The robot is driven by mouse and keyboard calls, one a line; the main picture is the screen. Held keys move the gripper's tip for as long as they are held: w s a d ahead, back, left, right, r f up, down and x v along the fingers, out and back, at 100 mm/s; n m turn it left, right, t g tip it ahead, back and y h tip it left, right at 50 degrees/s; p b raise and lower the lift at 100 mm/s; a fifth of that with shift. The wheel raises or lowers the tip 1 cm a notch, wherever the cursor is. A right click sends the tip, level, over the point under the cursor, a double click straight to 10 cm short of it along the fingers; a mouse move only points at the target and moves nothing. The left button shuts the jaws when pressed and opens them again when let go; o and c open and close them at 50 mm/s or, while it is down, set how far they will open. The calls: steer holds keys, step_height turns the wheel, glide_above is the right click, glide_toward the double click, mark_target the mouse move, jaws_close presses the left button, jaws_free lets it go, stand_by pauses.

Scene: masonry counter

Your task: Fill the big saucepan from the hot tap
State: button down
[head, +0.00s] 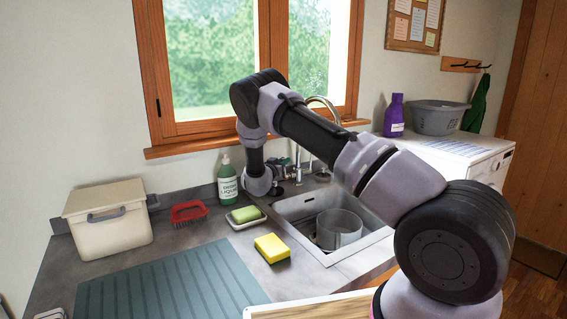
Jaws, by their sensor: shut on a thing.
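The big saucepan (339,229), a grey metal pot, sits upright in the sink basin (298,206). I cannot tell if there is water in it. The tap (323,101) has a tall curved chrome spout that rises behind the sink, partly hidden by my arm. My gripper (283,171) is small and dark in the head view, at the left side of the tap's base. It is shut on a tap handle, which its fingers mostly hide. No stream of water can be made out, and my arm covers part of the space above the pan.
Left of the sink are a yellow sponge (271,248), a green sponge on a dish (246,215), a green soap bottle (228,181), a red brush (188,212) and a cream bin (108,222). A ridged mat (165,287) lies in front. A washing machine (458,158) stands right.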

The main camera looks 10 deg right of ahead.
stand_by(0.8)
steer(key=shift+s+d+f+m+t+h, duration=0.1)
steer(key=shift+s+d+m+t+h, duration=0.15)
steer(key=shift+s+m, duration=0.3)
steer(key=shift+s+d+f+m+t+h, duration=0.1)
steer(key=shift+s+m+t+h, duration=0.2)
steer(key=shift+m, duration=0.45)
steer(key=c, duration=0.9)
jaws_free()
steer(key=shift+o, duration=0.2)
steer(key=shift+r, duration=0.1)
